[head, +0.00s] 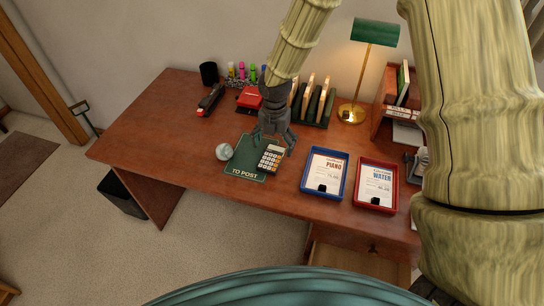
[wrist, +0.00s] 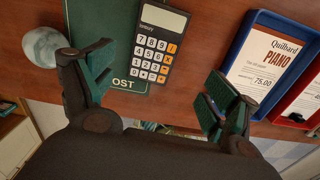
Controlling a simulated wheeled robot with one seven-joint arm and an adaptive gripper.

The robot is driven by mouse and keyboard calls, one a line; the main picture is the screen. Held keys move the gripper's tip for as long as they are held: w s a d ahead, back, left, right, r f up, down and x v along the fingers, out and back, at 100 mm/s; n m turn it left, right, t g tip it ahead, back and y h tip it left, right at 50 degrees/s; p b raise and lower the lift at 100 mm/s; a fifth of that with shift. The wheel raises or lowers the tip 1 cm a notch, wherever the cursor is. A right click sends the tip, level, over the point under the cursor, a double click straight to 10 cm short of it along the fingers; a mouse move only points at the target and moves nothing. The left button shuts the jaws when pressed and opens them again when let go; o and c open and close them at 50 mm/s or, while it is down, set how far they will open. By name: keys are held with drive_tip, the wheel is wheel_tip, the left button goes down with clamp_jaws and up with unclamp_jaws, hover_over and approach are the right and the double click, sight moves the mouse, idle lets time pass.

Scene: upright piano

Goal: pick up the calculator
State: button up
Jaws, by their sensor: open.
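The calculator (head: 270,158) lies on the right part of a green mat marked "TO POST" (head: 244,170) on the wooden desk. In the wrist view the calculator (wrist: 158,46) is dark with a pale display and light and orange keys. My gripper (head: 271,135) is above the desk, near the far end of the calculator in the head view. In the wrist view my gripper (wrist: 160,85) is open, with its green-padded fingers apart and nothing between them. The calculator lies beyond the fingertips, roughly between their lines. Whether the fingers touch the desk cannot be told.
A pale round ball (head: 224,152) sits at the mat's left edge. A blue tray (head: 309,188) and a red tray (head: 361,198) with papers lie to the right. A rack (head: 314,120) and a lamp (head: 351,112) stand behind. The desk's left part (head: 140,145) is clear.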

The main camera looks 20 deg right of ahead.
sight(272, 157)
drive_tip(key=shift+s+f, duration=0.1)
drive_tip(key=shift+s, duration=0.05)
drive_tip(key=w+f, duration=0.2)
drive_tip(key=f, duration=0.1)
drive_tip(key=shift+w+a+p, duration=0.1)
drive_tip(key=shift+w+p, duration=0.1)
drive_tip(key=shift+p, duration=0.1)
drive_tip(key=shift+s+f, duration=0.1)
drive_tip(key=shift+f, duration=0.3)
drive_tip(key=shift+s+f+p, duration=0.4)
drive_tip(key=shift+s+f, duration=0.1)
drive_tip(key=shift+f, duration=0.1)
drive_tip(key=shift+w+f, duration=0.2)
drive_tip(key=shift+f, duration=0.3)
drive_tip(key=shift+w+f, duration=0.2)
drive_tip(key=shift+f, duration=0.3)
drive_tip(key=shift+s+r, duration=0.2)
drive_tip(key=shift+f, duration=0.1)
drive_tip(key=c, duration=1.2)
